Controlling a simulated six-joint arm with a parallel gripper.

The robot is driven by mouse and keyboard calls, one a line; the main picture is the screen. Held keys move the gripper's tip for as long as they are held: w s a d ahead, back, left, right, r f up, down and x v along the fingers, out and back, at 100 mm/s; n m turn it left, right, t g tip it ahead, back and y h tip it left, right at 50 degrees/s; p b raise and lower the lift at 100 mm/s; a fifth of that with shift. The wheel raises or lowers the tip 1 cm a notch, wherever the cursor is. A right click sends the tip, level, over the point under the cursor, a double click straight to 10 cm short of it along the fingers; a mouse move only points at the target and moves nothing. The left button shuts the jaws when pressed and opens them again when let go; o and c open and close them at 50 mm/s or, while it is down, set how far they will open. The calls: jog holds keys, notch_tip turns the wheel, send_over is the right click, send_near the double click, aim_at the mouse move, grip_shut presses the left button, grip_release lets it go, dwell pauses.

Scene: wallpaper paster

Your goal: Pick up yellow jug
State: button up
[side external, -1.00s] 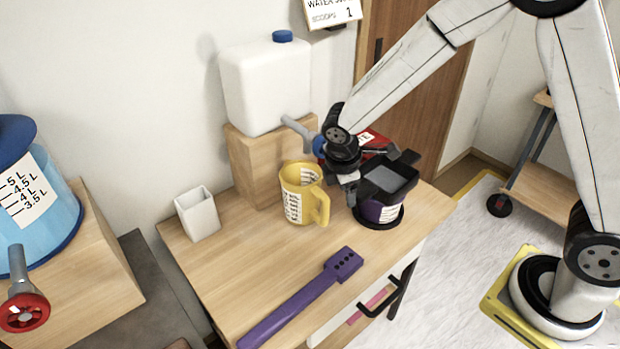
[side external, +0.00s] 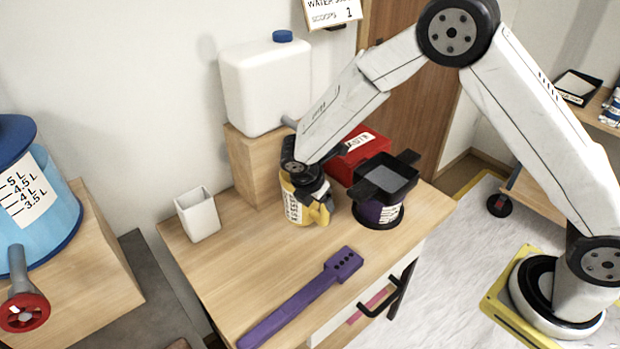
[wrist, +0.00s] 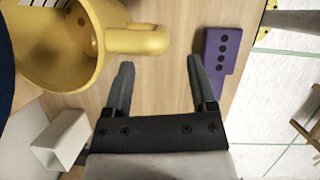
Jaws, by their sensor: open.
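The yellow jug (side external: 296,207) stands upright on the wooden table below the white tank, with a printed scale on its side. In the wrist view the jug (wrist: 70,75) is at the upper left, seen from above, with its handle (wrist: 140,40) pointing right. My gripper (wrist: 158,75) is open and empty, its two fingers pointing toward the handle, with the handle just beyond the left fingertip. In the side view my gripper (side external: 318,200) is over the jug's handle side and hides part of the jug. I cannot tell there whether they touch.
A black-rimmed container (side external: 388,182) stands close to the right of the jug, with a red box (side external: 352,150) behind. The white cup (side external: 198,214) is to the left. A purple paddle (side external: 300,300) lies in front. The white tank (side external: 265,88) stands on a wooden block behind.

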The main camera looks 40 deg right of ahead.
aim_at(322, 206)
jog(key=shift+x, duration=2.85)
grip_shut()
